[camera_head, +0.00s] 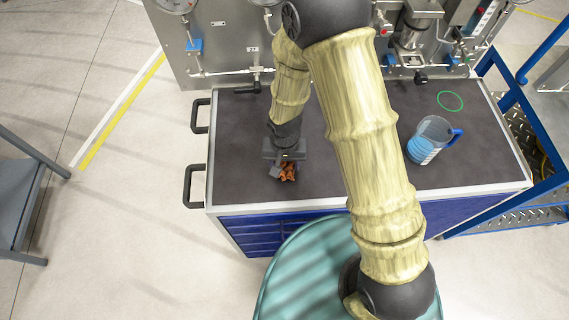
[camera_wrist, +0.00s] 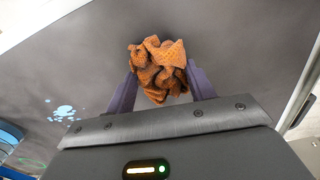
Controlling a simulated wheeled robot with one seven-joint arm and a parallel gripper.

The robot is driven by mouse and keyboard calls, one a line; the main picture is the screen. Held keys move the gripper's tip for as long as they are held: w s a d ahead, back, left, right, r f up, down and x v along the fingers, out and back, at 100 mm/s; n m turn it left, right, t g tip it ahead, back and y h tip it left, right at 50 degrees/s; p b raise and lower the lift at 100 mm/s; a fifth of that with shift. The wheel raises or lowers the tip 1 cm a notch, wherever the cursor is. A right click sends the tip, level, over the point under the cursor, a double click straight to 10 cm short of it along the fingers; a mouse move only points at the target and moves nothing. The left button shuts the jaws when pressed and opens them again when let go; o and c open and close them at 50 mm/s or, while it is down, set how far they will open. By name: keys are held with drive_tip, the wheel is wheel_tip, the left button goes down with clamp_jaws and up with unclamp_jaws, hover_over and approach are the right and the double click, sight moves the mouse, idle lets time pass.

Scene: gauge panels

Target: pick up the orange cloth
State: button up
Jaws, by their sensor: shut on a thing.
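The orange cloth (camera_wrist: 158,68) is a crumpled bundle between the two fingers of my gripper (camera_wrist: 160,88) in the wrist view. The fingers press on it from both sides. In the head view the cloth (camera_head: 288,172) shows just below my gripper (camera_head: 284,168), over the left part of the dark cabinet top (camera_head: 238,160). I cannot tell whether the cloth touches the top or hangs a little above it. Part of it is hidden by the fingers.
A clear jug with blue liquid and a blue handle (camera_head: 428,140) stands at the right of the cabinet top. A green ring (camera_head: 450,100) lies behind it. A gauge panel (camera_head: 225,40) rises at the back. Black handles (camera_head: 194,185) stick out on the left side.

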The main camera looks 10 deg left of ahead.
sight(284, 163)
wheel_tip(284, 163, up, 9)
drive_tip(key=shift+r+b, duration=0.1)
drive_tip(key=shift+b, duration=0.65)
drive_tip(key=shift+o, duration=1.2)
drive_tip(key=shift+c, duration=0.8)
